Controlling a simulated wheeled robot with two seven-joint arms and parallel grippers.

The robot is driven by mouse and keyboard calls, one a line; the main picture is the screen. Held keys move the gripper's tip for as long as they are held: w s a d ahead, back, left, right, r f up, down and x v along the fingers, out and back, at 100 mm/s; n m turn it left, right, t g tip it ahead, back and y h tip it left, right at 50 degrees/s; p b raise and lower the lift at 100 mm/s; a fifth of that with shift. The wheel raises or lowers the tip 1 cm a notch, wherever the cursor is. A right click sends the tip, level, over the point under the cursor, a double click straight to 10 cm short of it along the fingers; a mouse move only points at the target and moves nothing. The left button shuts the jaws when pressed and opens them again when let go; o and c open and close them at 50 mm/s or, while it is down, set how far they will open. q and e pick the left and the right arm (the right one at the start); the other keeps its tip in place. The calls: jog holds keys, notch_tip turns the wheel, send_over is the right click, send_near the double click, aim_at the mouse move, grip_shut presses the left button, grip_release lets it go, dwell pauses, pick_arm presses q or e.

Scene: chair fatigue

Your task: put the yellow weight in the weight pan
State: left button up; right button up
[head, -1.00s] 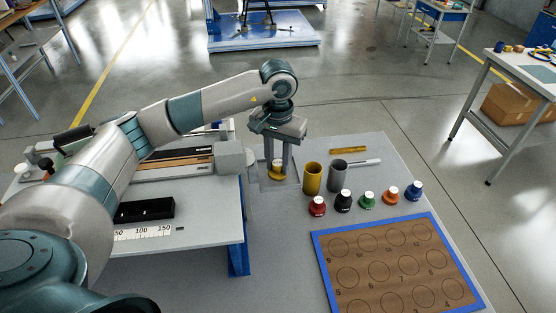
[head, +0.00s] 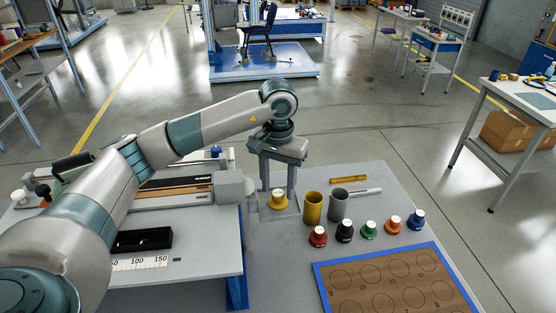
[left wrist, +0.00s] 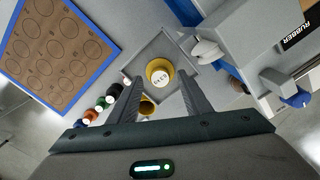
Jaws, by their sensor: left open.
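The yellow weight (head: 279,201) stands upright on the square grey weight pan (head: 292,210), right of the raised bench. In the left wrist view the weight (left wrist: 158,77) shows from above, its pale marked top toward me, inside the rim of the pan (left wrist: 150,53). My left gripper (head: 279,186) is open and points down over the weight. In the left wrist view its two fingers (left wrist: 160,82) stand apart on either side of the weight, with a gap visible between. The weight's underside is hidden. My right gripper is in neither view.
A yellow cup (head: 312,209) and a grey cup (head: 338,206) stand close right of the pan. Several coloured weights, including a red one (head: 318,237), line up before the blue-edged board (head: 395,285). The raised bench (head: 190,262) lies left.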

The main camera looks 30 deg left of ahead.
aim_at(278, 192)
pick_arm(q)
notch_tip(278, 192, up, 10)
jog(key=b, duration=0.3)
jog(key=shift+f, duration=0.15)
jog(key=shift+s+f, duration=0.1)
dwell(0.6)
